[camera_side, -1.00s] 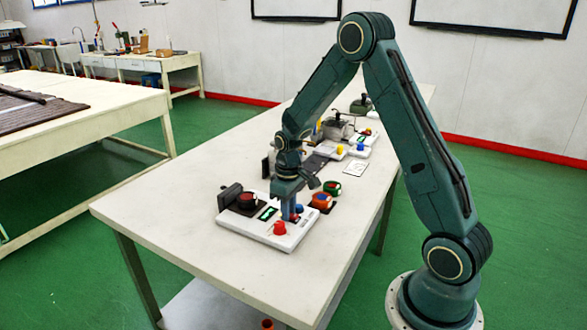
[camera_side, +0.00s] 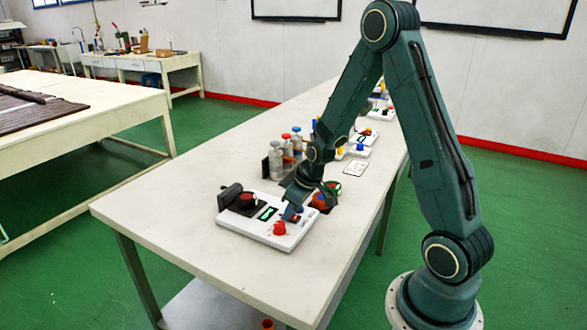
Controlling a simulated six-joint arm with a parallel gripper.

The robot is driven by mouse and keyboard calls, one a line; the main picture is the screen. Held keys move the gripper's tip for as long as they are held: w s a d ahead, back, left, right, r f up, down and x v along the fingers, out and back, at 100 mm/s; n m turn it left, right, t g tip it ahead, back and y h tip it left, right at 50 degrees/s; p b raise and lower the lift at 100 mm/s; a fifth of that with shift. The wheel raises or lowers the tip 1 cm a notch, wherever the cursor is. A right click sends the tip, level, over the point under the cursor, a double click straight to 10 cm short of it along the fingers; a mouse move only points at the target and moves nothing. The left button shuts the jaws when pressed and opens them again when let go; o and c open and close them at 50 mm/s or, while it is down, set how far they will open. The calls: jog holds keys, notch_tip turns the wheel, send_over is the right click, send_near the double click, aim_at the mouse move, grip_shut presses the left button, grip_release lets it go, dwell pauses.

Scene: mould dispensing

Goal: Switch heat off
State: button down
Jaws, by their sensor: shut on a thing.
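A white control unit (camera_side: 250,228) stands on the near part of the table. It has a small green-lit display (camera_side: 267,213), a red knob (camera_side: 279,228) at its front corner and a blue knob (camera_side: 298,210) near its right edge. My gripper (camera_side: 291,212) is at the blue knob, tilted, with its fingers shut on it. The fingers partly hide the knob, so its setting cannot be read. The red knob is apart from the fingers, just in front of them. A round red piece (camera_side: 247,199) sits on the unit's dark plate.
A black block (camera_side: 230,194) stands at the unit's left end. Several capped bottles (camera_side: 286,149) stand farther back. The table's left and near areas (camera_side: 170,205) are clear.

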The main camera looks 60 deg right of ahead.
dwell(0.3)
jog(key=c, duration=1.6)
grip_release()
jog(key=shift+o, duration=0.2)
jog(key=shift+s+r, duration=0.1)
jog(key=shift+r, duration=0.1)
jog(key=v, duration=1.3)
jog(key=shift+s+r, duration=0.15)
jog(key=shift+s, duration=0.05)
jog(key=s+a+r+t, duration=0.1)
jog(key=s+a+r, duration=1)
jog(key=s+a, duration=0.3)
jog(key=shift+s+a, duration=0.4)
jog(key=shift+s, duration=0.2)
